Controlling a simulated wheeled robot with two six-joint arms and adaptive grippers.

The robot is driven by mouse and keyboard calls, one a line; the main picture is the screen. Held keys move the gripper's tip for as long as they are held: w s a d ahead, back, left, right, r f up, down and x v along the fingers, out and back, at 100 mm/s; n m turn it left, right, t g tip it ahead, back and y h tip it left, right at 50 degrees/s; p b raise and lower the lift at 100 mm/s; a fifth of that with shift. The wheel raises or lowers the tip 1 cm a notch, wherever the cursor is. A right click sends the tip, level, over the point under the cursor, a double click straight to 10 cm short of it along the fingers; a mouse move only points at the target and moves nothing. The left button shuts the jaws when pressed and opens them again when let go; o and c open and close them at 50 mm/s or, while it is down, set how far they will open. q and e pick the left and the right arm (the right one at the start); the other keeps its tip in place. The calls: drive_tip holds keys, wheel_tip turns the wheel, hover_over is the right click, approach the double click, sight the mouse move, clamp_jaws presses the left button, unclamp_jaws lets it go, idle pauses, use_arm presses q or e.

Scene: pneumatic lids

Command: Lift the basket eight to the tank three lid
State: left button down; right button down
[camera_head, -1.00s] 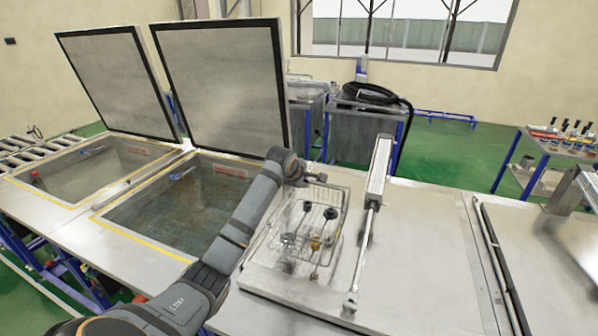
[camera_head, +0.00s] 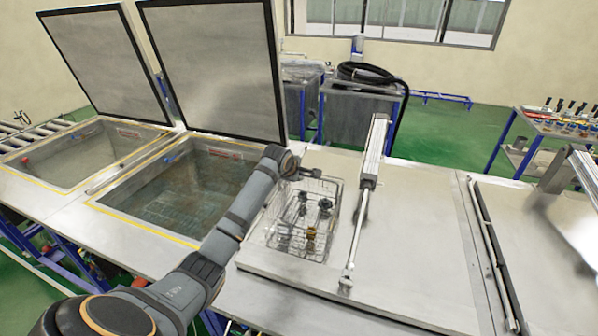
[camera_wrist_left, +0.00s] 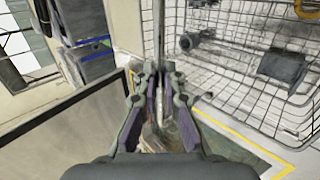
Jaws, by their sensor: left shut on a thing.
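The wire basket (camera_head: 296,246) holds several dark and brass-coloured fittings and is upright over the left part of a closed flat metal lid (camera_head: 418,235), right of the open tanks. I cannot tell if its bottom touches the lid. My left gripper (camera_head: 294,168) is at the basket's back left top edge. In the left wrist view, the fingers (camera_wrist_left: 160,92) are shut on a thin upright bar of the basket, and the basket's wire mesh (camera_wrist_left: 225,50) fills the upper right. The exact grip is partly hidden.
A lid cylinder with a rod (camera_head: 366,185) stands just right of the basket. Two open tanks with raised lids (camera_head: 213,70) are on the left. Another closed lid (camera_head: 530,250) is at the right. A tool cart (camera_head: 560,130) stands behind it.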

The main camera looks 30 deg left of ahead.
use_arm(q)
drive_tip(key=shift+w, duration=0.1)
idle(0.3)
drive_tip(key=shift+f, duration=0.55)
idle(0.4)
drive_tip(key=c, duration=1.4)
unclamp_jaws()
drive_tip(key=shift+s, duration=0.2)
drive_tip(key=v, duration=1.2)
wheel_tip(320, 180, up, 12)
